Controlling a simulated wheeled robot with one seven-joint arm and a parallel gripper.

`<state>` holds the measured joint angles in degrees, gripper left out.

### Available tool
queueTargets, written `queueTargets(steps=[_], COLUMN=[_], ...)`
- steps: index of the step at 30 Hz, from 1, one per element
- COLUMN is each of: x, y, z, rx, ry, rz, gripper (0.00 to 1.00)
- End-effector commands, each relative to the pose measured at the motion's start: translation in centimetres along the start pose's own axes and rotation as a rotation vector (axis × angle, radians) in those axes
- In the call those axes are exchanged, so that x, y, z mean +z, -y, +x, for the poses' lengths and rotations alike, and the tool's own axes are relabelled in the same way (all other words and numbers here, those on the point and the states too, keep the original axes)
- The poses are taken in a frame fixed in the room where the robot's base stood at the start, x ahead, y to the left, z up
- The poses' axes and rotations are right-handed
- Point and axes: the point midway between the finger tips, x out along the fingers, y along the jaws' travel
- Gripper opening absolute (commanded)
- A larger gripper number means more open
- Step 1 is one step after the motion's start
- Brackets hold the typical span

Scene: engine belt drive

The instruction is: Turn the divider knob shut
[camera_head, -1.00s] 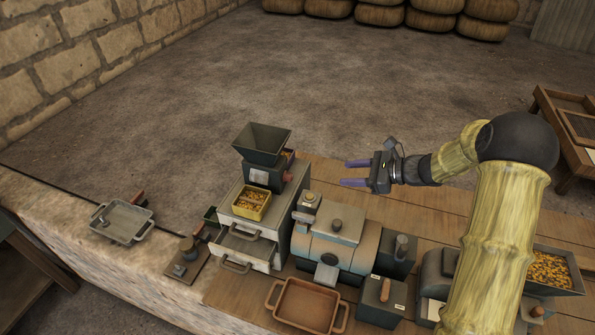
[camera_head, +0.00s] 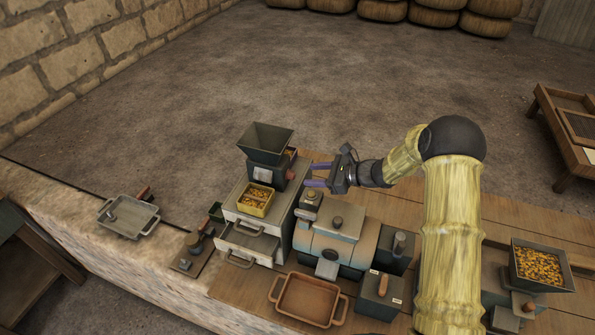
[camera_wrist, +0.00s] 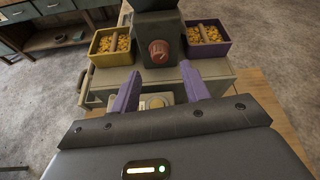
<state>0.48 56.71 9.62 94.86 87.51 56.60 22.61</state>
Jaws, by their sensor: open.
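A dark hopper unit (camera_head: 266,155) stands on a pale drawer cabinet (camera_head: 243,230). A round red knob (camera_wrist: 159,52) sits on the unit's side in the wrist view, straight ahead of my gripper; in the head view only a bit of red (camera_head: 292,151) shows at the unit's right side. I cannot tell for certain that it is the divider knob, nor how far it is turned. My gripper (camera_head: 309,175) is open and empty, just right of the unit. In the wrist view its purple fingers (camera_wrist: 158,84) are apart, with the knob between and beyond them, not touched.
A yellow bin (camera_wrist: 112,46) and a purple bin (camera_wrist: 207,41), both holding grain, flank the unit. A brown tray (camera_head: 284,298) lies in front. A grain-filled hopper (camera_head: 540,266) is at far right.

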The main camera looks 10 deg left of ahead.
Motion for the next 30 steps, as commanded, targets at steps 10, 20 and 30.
queueTargets(steps=[10,20,30], x=[0.2,0.0,0.0], y=[-0.1,0.0,0.0], z=[5.5,6.3,6.3], rx=[0.002,0.000,0.000], ry=[0.000,0.000,0.000], rz=[0.000,0.000,0.000], gripper=[0.46,0.46,0.01])
